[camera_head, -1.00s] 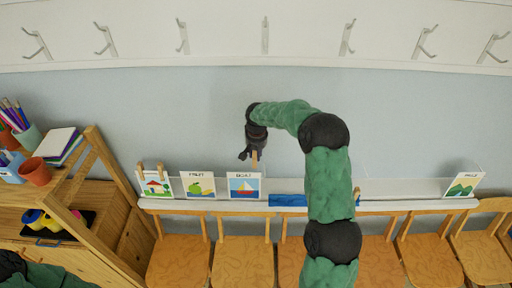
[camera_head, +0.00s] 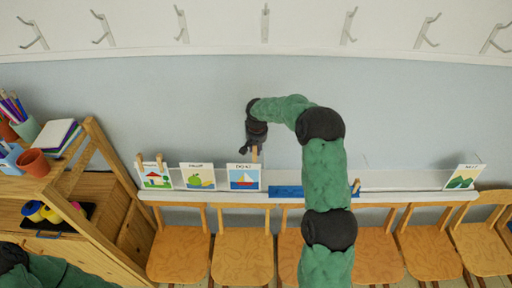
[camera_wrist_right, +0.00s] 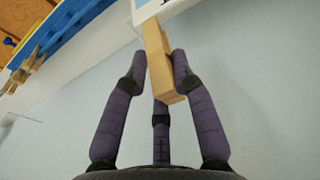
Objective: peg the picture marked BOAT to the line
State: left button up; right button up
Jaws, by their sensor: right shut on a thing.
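The BOAT picture (camera_head: 245,177), a white card with a sailboat on blue, stands upright at the wall, right of the fruit card (camera_head: 197,177). My right gripper (camera_head: 254,149) is just above its top edge, shut on a wooden peg (camera_head: 255,156). In the right wrist view the peg (camera_wrist_right: 158,60) sits between the fingers, its far end overlapping a white card's edge (camera_wrist_right: 147,10). I cannot tell whether it grips the card. The house card (camera_head: 156,177) at the left has pegs at its top. The line is too thin to make out behind the cards.
A blue tray (camera_head: 286,192) lies on the white ledge (camera_head: 400,183), a peg (camera_head: 356,186) near its right end. A mountain card (camera_head: 462,177) stands far right. Chairs (camera_head: 242,259) line the front; a wooden shelf (camera_head: 90,200) stands left. Hooks (camera_head: 265,23) run above.

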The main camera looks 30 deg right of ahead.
jog(key=shift+w+f, duration=0.1)
jog(key=shift+f, duration=0.45)
jog(key=f+b, duration=0.4)
jog(key=f, duration=0.1)
jog(key=shift+s+a+f, duration=0.2)
jog(key=shift+s+f, duration=0.05)
jog(key=shift+s, duration=0.15)
jog(key=shift+f, duration=0.1)
dwell(0.5)
jog(key=o, duration=0.9)
jog(key=shift+o, duration=0.2)
